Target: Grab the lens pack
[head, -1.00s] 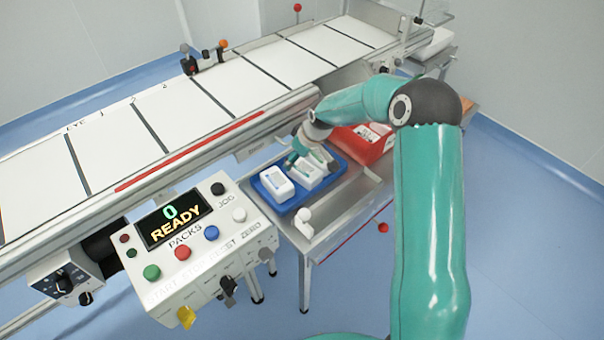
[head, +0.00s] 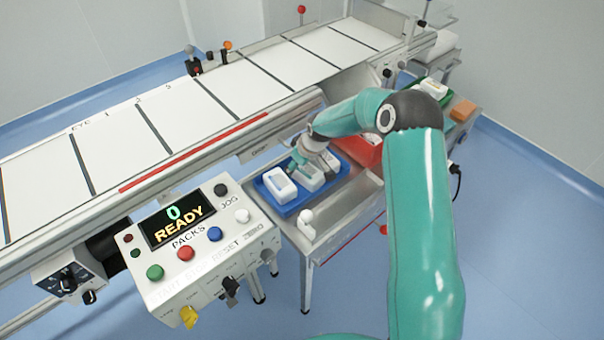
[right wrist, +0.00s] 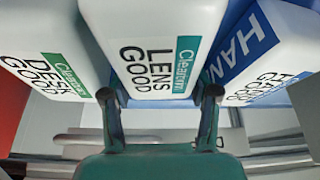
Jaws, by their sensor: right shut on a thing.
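The lens pack is a white pack with a teal label reading "Clearorn LENS GOOD" (right wrist: 160,45) in the right wrist view. My right gripper (right wrist: 160,103) is shut on it, one finger on each side. In the head view the gripper (head: 306,172) is down at the white pack (head: 312,184) in the blue tray (head: 286,211), partly covering it. A "DESK GOOD" pack (right wrist: 45,55) stands on one side of the lens pack and a blue-labelled "HAND" pack (right wrist: 265,50) on the other. My left gripper is not in view.
The control box (head: 205,240) with a "READY" display stands left of the tray. The conveyor (head: 205,105) runs behind it. A red bin (head: 362,152) stands right of the tray. An orange block (head: 462,110) lies farther right.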

